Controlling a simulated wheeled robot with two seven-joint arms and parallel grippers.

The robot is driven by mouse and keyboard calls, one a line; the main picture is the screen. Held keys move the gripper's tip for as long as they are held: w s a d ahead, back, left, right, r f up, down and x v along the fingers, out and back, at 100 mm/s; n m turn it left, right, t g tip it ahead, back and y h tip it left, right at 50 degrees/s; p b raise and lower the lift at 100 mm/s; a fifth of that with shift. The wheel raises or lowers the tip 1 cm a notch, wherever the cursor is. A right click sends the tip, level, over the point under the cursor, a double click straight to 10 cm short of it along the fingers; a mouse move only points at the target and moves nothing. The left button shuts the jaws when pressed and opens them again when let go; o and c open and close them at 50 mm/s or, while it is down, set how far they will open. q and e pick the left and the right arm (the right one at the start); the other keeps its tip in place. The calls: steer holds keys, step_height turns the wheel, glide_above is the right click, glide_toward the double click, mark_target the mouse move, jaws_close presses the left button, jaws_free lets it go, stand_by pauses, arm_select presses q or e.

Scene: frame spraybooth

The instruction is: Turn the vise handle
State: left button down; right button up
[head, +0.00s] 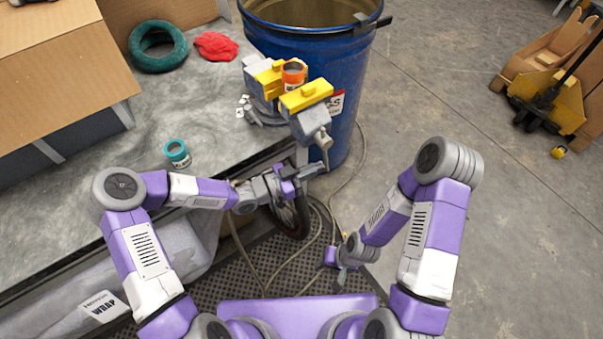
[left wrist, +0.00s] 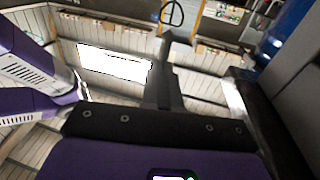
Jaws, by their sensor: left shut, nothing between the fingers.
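The grey vise (head: 312,122) with yellow jaws (head: 306,95) stands at the edge of the bench in the head view. Its handle (head: 325,149) hangs at the near end, below the screw. My left gripper (head: 318,168) is shut and empty, its tips close below the handle; I cannot tell whether they touch it. In the left wrist view the shut fingers (left wrist: 166,75) point up the picture, and I cannot make out the vise there. My right gripper (head: 340,278) hangs low over the floor, away from the vise; its fingers are too small to read.
An orange-labelled can (head: 294,74) is at the vise jaws. A blue drum (head: 345,78) stands right behind the vise. A teal-topped can (head: 177,153), a green ring (head: 157,62) and a red cloth (head: 216,45) lie on the bench. Hoses (head: 333,212) cross the floor.

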arm_select(q)
steer(key=shift+a, duration=0.1)
steer(key=p+v, duration=0.1)
steer(key=v, duration=0.6)
steer(key=shift+s+a, duration=0.15)
